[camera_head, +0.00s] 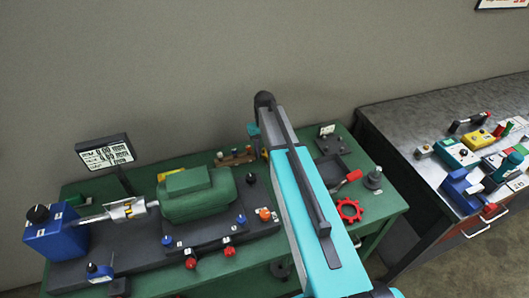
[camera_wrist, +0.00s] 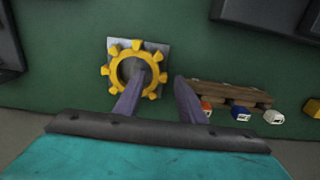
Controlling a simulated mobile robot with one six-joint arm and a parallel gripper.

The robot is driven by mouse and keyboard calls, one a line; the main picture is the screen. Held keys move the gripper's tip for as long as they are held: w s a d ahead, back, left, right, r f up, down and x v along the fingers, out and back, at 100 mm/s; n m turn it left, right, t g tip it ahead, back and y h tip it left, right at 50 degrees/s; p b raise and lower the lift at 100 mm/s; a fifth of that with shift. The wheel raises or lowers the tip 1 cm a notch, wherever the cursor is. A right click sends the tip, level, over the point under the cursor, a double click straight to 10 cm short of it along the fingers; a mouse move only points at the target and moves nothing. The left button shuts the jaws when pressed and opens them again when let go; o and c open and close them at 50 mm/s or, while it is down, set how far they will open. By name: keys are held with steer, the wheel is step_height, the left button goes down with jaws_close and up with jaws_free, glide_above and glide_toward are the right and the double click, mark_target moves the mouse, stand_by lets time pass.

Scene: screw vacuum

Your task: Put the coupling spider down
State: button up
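A yellow toothed ring, the coupling spider (camera_wrist: 107,71), lies flat over a grey square plate (camera_wrist: 115,44) in the wrist view. My gripper (camera_wrist: 158,78) is open, its two purple fingers apart. The left fingertip overlaps the ring's opening and the right fingertip is just outside its right side. Whether either finger touches the ring cannot be told. A red toothed ring (camera_head: 341,203) lies at the right of the green table in the head view. In that view my arm hides the gripper's fingers.
A wooden rack (camera_wrist: 225,90) with several small coloured pieces stands right of the fingers. The green table (camera_head: 375,222) also bears a green motor (camera_head: 196,200), a blue block (camera_head: 52,236) and a display (camera_head: 104,153). A grey bench (camera_head: 400,112) with parts stands at the right.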

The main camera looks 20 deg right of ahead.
step_height(320, 180, up, 11)
steer(key=b, duration=0.3)
steer(key=shift+r+b, duration=0.15)
steer(key=shift+b, duration=0.2)
stand_by(0.4)
stand_by(0.7)
